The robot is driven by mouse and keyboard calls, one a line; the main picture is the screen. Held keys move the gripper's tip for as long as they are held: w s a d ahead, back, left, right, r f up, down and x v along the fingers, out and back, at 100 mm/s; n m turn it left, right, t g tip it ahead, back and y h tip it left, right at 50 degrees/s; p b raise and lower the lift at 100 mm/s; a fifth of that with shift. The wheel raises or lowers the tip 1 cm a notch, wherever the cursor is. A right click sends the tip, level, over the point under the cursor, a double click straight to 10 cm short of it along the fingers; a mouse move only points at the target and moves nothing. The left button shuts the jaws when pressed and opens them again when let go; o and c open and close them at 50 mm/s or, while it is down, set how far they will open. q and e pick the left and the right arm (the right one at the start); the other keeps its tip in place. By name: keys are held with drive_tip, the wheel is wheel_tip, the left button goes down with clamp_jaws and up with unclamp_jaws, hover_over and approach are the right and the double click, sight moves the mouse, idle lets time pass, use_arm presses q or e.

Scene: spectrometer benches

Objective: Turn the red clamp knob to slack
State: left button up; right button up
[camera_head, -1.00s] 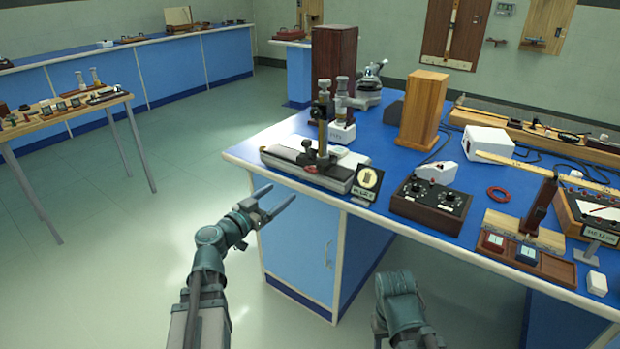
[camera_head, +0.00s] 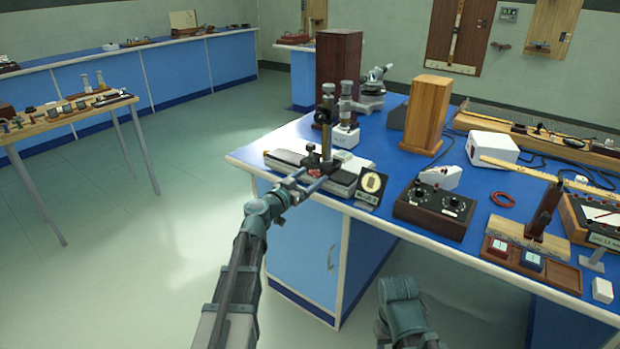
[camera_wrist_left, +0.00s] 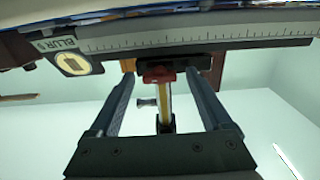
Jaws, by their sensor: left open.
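The red clamp knob (camera_head: 315,174) is on the front of a carriage that bears an upright brass-coloured post (camera_head: 326,132) on a grey and black scaled bench (camera_head: 342,182). In the left wrist view the knob (camera_wrist_left: 158,74) lies between the fingertips of my left gripper (camera_wrist_left: 160,75), with a gap on each side. In the head view my left gripper (camera_head: 311,178) is open at the bench's front edge, by the knob. No contact with the knob shows. My right gripper is out of view; only part of my right arm shows.
A label card (camera_head: 371,187) with a round picture stands just right of the bench. A dark control box (camera_head: 435,207) with dials is further right. A dark red-brown block (camera_head: 337,85) stands behind.

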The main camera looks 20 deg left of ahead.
use_arm(q)
drive_tip(key=shift+c, duration=0.3)
clamp_jaws()
drive_tip(key=shift+n, duration=0.3)
drive_tip(key=n, duration=0.3)
drive_tip(key=shift+n, duration=0.3)
drive_tip(key=n, duration=0.4)
drive_tip(key=shift+n, duration=0.3)
drive_tip(key=n, duration=0.4)
drive_tip(key=shift+n, duration=2.5)
